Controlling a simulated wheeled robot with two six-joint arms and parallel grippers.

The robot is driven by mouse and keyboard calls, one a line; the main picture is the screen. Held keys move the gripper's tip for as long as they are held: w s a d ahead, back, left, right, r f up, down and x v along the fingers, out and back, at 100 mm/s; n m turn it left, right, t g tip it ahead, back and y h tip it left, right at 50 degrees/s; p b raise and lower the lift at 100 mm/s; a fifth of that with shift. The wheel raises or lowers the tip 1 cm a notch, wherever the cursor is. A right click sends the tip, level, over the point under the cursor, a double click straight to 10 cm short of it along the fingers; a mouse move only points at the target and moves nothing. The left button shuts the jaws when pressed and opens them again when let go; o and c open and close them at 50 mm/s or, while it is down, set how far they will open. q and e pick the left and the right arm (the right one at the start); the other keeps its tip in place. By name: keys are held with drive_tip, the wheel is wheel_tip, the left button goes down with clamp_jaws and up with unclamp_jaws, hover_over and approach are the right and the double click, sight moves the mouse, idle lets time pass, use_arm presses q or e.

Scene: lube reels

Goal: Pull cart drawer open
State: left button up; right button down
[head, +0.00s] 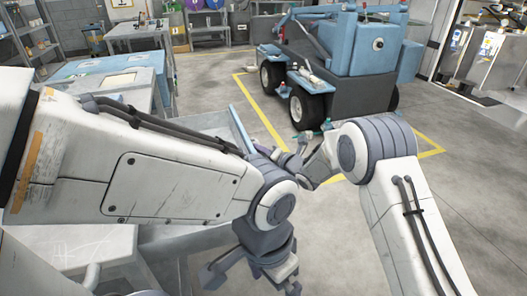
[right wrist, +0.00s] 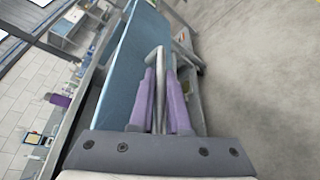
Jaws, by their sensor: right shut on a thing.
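The cart (head: 125,72) with a blue top stands at the left in the head view. Its drawer (head: 238,125) stands out from the cart body, with its thin blue front edge showing and grey interior behind it. My left arm hides much of the drawer. In the right wrist view the blue drawer front (right wrist: 130,65) runs along the left of the fingers. My right gripper (head: 284,155) is at the drawer front, its purple-padded fingers (right wrist: 160,98) shut on the grey drawer handle (right wrist: 159,62). My left gripper (head: 250,277) hangs low in front, apart from the drawer, its fingers spread and empty.
A blue wheeled machine (head: 355,45) stands beyond on the floor, inside yellow floor lines. Grey benches and shelves (head: 140,32) line the back left. A light table surface (head: 70,245) is at the lower left. The floor (head: 455,190) on the right is clear.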

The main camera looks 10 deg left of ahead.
drive_tip(key=c, duration=0.9)
unclamp_jaws()
drive_tip(key=shift+w+f, duration=0.1)
drive_tip(key=shift+d, duration=0.1)
drive_tip(key=v, duration=1)
drive_tip(key=shift+s+d, duration=0.1)
drive_tip(key=shift+s, duration=0.1)
